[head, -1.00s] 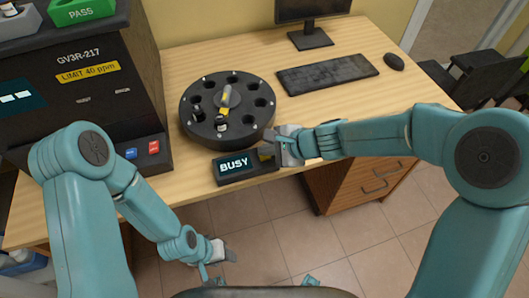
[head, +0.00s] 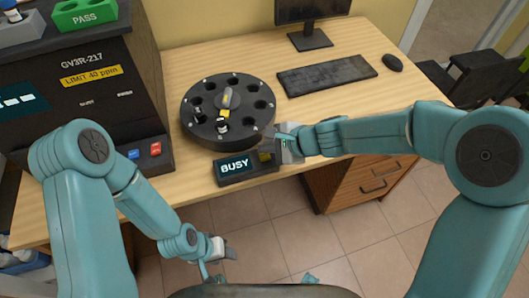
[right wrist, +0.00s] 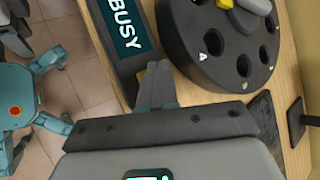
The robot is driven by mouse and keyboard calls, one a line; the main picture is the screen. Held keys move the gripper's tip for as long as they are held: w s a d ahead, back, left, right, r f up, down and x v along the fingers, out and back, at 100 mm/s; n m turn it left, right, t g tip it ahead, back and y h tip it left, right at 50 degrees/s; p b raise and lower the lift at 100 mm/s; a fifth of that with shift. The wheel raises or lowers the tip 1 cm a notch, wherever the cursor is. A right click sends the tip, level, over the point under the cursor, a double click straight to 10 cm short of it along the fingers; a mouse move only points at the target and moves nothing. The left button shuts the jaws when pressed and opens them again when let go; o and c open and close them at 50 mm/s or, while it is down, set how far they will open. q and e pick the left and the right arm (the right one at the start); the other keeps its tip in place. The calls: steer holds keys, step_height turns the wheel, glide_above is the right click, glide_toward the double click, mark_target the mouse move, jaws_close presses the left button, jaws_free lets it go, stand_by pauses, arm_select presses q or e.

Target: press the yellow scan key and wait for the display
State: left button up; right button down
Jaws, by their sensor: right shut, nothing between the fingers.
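The black scan box (head: 246,170) sits at the desk's front edge, and its display (head: 235,166) reads BUSY. The display also shows in the right wrist view (right wrist: 125,28). The yellow scan key (head: 265,157) is at the box's right end, partly hidden by my right gripper (head: 277,143). In the right wrist view, the shut, empty fingertips (right wrist: 156,70) are at the key, with a sliver of yellow (right wrist: 140,74) beside them. I cannot tell whether they touch it. My left gripper (head: 220,250) hangs low in front of the desk; its jaw state is unclear.
The dark analyser (head: 95,105) stands at left, with a green PASS tray (head: 85,17) on top. A keyboard (head: 326,75) and mouse (head: 392,62) lie behind right.

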mark_target(268, 157)
steer(key=shift+r+p, duration=2.3)
steer(key=shift+r, duration=0.3)
steer(key=shift+f, duration=0.1)
steer(key=shift+s+d, duration=0.1)
